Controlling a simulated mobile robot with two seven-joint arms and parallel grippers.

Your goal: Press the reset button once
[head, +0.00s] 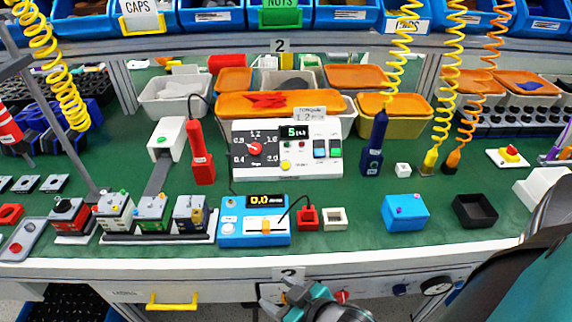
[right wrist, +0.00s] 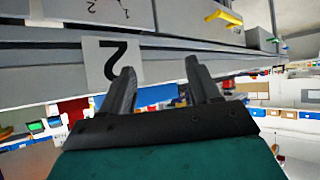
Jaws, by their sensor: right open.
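A white control box (head: 287,150) stands on the green bench in the middle of the head view. It has a red dial (head: 255,149), a small green-lit display (head: 294,132), a yellow button (head: 285,165) and blue and green switches at its right side. Its small labels are too blurred to tell which part is the reset button. My right gripper (head: 284,292) is low at the bottom of the head view, in front of the bench edge and apart from the box. In the right wrist view its two fingers (right wrist: 160,66) are spread and empty. My left gripper is not in view.
A blue meter box (head: 253,228) stands in front of the white box. A red screwdriver (head: 201,155) and a dark blue one (head: 375,145) stand at its sides. The bench's white front edge (head: 390,254) lies between my gripper and the devices. A blue box (head: 404,212) sits further right.

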